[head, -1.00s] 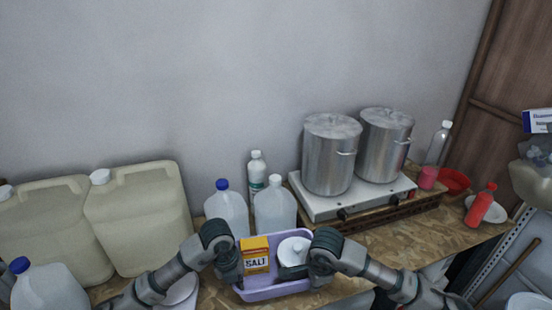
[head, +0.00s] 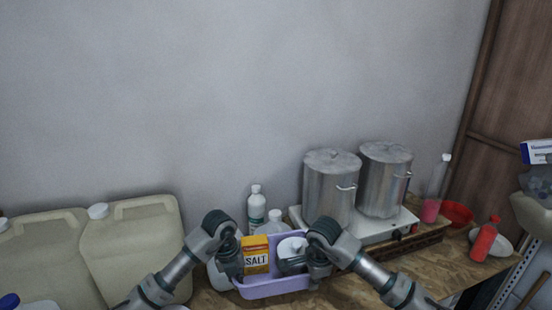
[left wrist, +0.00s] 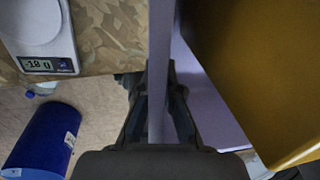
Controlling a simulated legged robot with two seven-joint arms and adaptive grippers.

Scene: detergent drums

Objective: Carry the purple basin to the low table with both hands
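The purple basin (head: 272,287) is in the middle bottom of the head view, held between my two arms. It holds a yellow and white salt box (head: 256,262) and a white round lidded object (head: 291,246). My left gripper (head: 236,268) is at its left side; in the left wrist view its fingers (left wrist: 160,105) lie on both sides of the thin purple wall. My right gripper (head: 318,268) is at the basin's right side and appears closed on that rim; its fingertips are partly hidden. The low table cannot be made out.
Two steel pots (head: 331,185) stand on a white stove (head: 385,230) at the back right. Large beige canisters (head: 135,245) stand at the left. A red bottle (head: 484,240) is at far right.

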